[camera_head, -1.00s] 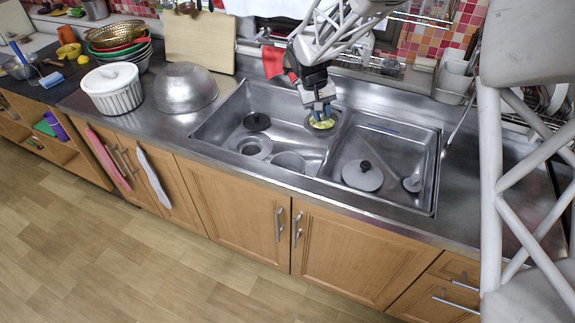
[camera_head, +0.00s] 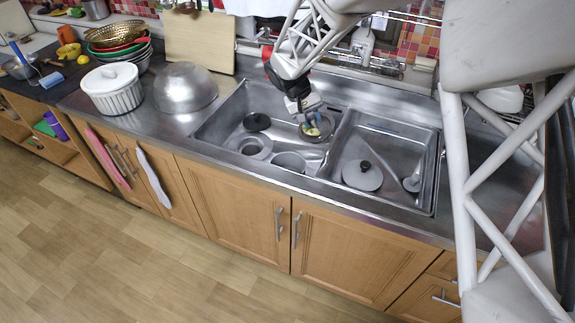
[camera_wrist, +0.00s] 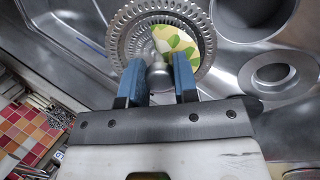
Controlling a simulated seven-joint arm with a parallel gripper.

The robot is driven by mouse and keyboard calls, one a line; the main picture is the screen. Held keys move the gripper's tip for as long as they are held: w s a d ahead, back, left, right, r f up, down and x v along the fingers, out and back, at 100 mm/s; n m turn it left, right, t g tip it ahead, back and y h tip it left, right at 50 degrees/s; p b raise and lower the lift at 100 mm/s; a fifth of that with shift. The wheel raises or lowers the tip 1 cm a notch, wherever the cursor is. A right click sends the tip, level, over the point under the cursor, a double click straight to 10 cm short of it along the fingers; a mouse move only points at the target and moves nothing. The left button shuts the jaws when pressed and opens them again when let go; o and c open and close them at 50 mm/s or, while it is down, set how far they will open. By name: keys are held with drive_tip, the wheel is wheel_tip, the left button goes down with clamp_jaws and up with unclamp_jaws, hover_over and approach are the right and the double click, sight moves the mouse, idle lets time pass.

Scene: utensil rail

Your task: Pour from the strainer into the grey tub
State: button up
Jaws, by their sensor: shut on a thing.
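My gripper (camera_wrist: 158,82) is shut on the central post of the metal strainer (camera_wrist: 128,38). The strainer is a round perforated basket, and a yellow and green patterned piece (camera_wrist: 185,45) sits in it. In the head view the strainer (camera_head: 327,127) is over the back right of the left sink basin, by the divider. The grey tub (camera_head: 290,160) stands at the front of that basin, to the left of and nearer than the strainer. In the wrist view the tub (camera_wrist: 250,28) is at the top, beyond the strainer's rim; its inside looks dark.
A grey ring-shaped piece (camera_head: 251,146) and a black round piece (camera_head: 257,121) lie left of the tub. The right basin holds a grey disc with a black knob (camera_head: 362,175). A steel dome (camera_head: 186,88) and white lidded pot (camera_head: 112,90) stand on the counter.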

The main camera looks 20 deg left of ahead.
drive_tip(key=s+a+f+t+h, duration=0.4)
drive_tip(key=a+f+h, duration=0.2)
drive_tip(key=f, duration=0.2)
drive_tip(key=shift+s+a+m+h, duration=0.15)
drive_tip(key=shift+s+m+h, duration=0.15)
drive_tip(key=shift+h, duration=0.1)
idle(3.0)
drive_tip(key=shift+w+f, duration=0.1)
drive_tip(key=shift+f, duration=0.1)
